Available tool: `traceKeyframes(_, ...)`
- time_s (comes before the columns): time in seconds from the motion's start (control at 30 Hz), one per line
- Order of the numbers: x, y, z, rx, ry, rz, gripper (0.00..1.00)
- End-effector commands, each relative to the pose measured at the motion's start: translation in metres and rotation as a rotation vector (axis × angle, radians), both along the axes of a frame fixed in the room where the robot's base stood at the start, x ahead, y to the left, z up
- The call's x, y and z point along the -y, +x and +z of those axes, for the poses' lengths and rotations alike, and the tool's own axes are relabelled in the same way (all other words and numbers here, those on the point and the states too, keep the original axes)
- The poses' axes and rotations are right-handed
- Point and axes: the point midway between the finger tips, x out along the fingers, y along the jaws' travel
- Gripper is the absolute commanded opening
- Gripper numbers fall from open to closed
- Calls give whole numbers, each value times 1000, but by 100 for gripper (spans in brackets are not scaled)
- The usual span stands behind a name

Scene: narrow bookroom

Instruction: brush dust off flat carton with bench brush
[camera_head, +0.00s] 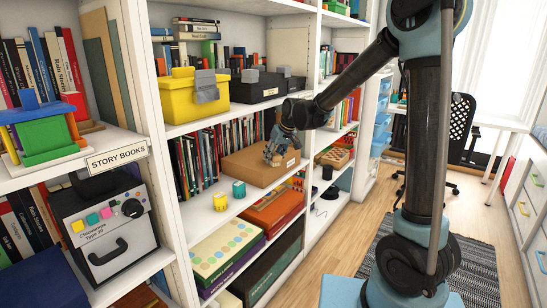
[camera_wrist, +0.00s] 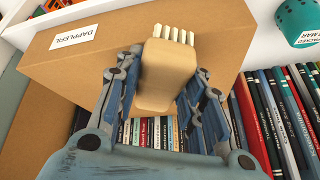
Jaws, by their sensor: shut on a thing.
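No dust is clear to see.
Upright books (camera_head: 200,155) stand left of and behind the carton. A yellow bin (camera_head: 190,98) and a black box (camera_head: 258,88) are on the shelf above.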

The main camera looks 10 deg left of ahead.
Motion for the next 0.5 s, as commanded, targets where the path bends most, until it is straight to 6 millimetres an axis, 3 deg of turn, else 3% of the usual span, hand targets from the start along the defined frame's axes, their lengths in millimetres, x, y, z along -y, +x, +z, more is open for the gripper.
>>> traceKeyframes(0.5,-9,3,-1,0,0,0,17)
